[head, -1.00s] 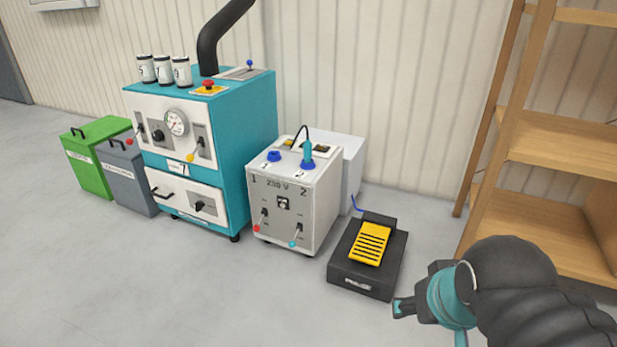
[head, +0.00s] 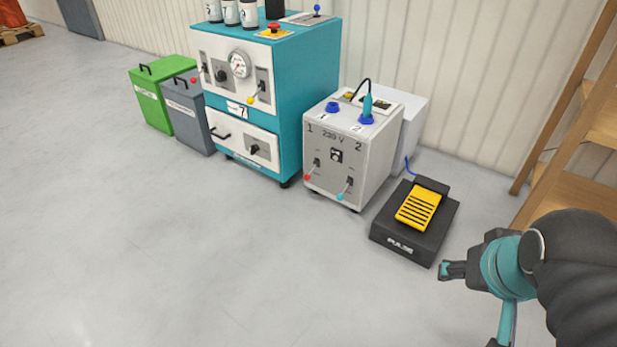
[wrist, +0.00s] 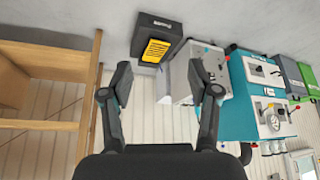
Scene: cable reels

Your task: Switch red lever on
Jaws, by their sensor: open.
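A lever with a red ball end (head: 307,177) is at the lower left of the front of the white 230 V box (head: 333,183), under the number 1. Its handle hangs down. Beside it, under the number 2, is a lever with a light blue ball end (head: 340,197), also hanging down. Another red-ended lever (head: 194,80) is at the left of the teal machine's front (head: 308,100). In the wrist view my gripper (wrist: 160,86) is open and empty, with its fingers apart. In the head view it is at lower right, clear of the box.
A black pedal unit with a yellow plate (head: 419,209) stands on the floor right of the box. A wooden shelf (head: 575,150) is at the right. Green (head: 150,100) and grey (head: 186,124) bins stand left of the teal machine. The floor in front is clear.

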